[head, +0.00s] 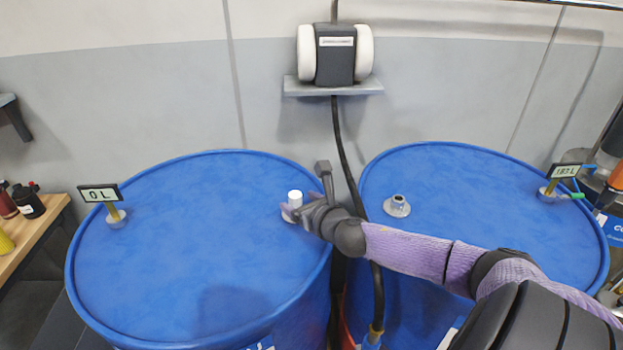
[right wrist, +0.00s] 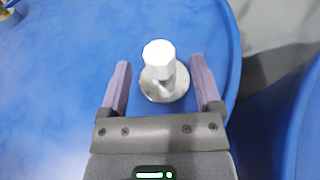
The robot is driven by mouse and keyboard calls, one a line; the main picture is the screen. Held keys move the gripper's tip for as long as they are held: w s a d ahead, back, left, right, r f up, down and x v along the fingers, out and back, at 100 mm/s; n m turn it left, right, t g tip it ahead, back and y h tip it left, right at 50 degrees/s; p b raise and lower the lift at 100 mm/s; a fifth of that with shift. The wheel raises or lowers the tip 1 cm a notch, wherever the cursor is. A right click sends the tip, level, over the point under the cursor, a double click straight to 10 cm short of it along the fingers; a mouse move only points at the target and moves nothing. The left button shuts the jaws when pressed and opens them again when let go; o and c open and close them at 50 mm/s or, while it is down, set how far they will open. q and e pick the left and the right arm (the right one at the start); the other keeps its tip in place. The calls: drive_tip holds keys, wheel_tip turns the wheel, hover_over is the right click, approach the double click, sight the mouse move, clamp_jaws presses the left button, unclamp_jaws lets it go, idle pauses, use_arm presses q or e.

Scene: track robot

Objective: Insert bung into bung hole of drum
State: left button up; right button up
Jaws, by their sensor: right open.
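The white cylindrical bung (head: 295,197) stands upright at the bung hole fitting (head: 287,216) on the right side of the left blue drum (head: 200,240). In the right wrist view the bung (right wrist: 158,56) rises from the round metal flange (right wrist: 170,95); how deep it sits cannot be told. My right gripper (head: 306,196) is open, with one finger on each side of the bung. In the right wrist view, gaps show between the bung and both fingers of the gripper (right wrist: 161,68). My left gripper is not in view.
A second blue drum (head: 455,200) on the right has an open-looking metal fitting (head: 397,206). Display signs (head: 99,193) and (head: 565,170) stand on the drums. A black hose (head: 345,150) hangs between the drums below a wall shelf (head: 333,88). The left drum's top is mostly clear.

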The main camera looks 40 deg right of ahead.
drive_tip(key=p+v, duration=0.1)
drive_tip(key=v, duration=0.5)
drive_tip(key=shift+s+r, duration=0.1)
drive_tip(key=shift+s, duration=0.05)
drive_tip(key=shift+s+a+r+p, duration=0.1)
drive_tip(key=shift+s+a+p, duration=0.05)
drive_tip(key=shift+s+p, duration=0.2)
